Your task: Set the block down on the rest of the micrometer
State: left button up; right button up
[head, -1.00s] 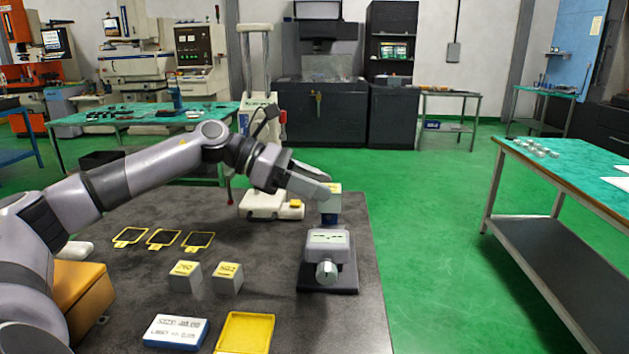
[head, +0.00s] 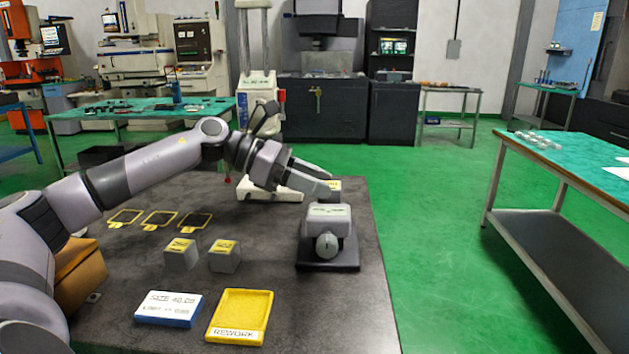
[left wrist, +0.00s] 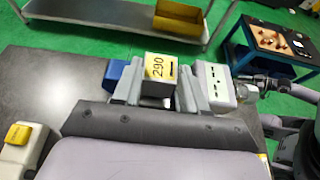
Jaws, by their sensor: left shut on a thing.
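The micrometer (head: 328,222) stands on a dark base at the table's right side, its grey body and round knob facing me. It also shows in the left wrist view as a grey body (left wrist: 216,84); a blue part (left wrist: 117,73) shows on the block's other side. My left gripper (head: 327,184) is shut on a grey block (head: 335,190) just behind the grey body. In the left wrist view the block (left wrist: 158,72) has a yellow label reading 290 and sits between the fingers. The rest under the block is hidden; I cannot tell whether they touch.
Two labelled grey blocks (head: 181,254) (head: 225,257) stand left of the micrometer. A yellow REWORK tray (head: 241,312) and a size sign (head: 169,308) lie in front. Several yellow-framed pads (head: 160,220) lie further left. A white-based stand (head: 268,190) is behind my gripper.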

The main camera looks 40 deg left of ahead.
pick_arm(q)
jog(key=shift+f, duration=0.15)
jog(key=o, duration=1.2)
jog(key=shift+s, duration=0.1)
jog(key=shift+o, duration=0.2)
pick_arm(e)
jog(key=shift+d, duration=0.1)
jog(key=shift+f, duration=0.1)
pick_arm(q)
jog(key=b+v, duration=0.4)
jog(key=v, duration=0.3)
jog(key=shift+r+b, duration=0.25)
jog(key=shift+b, duration=0.05)
pick_arm(e)
jog(key=f, duration=0.1)
jog(key=a+f, duration=0.1)
jog(key=shift+w+f, duration=0.35)
pick_arm(q)
jog(key=shift+s+d, duration=0.1)
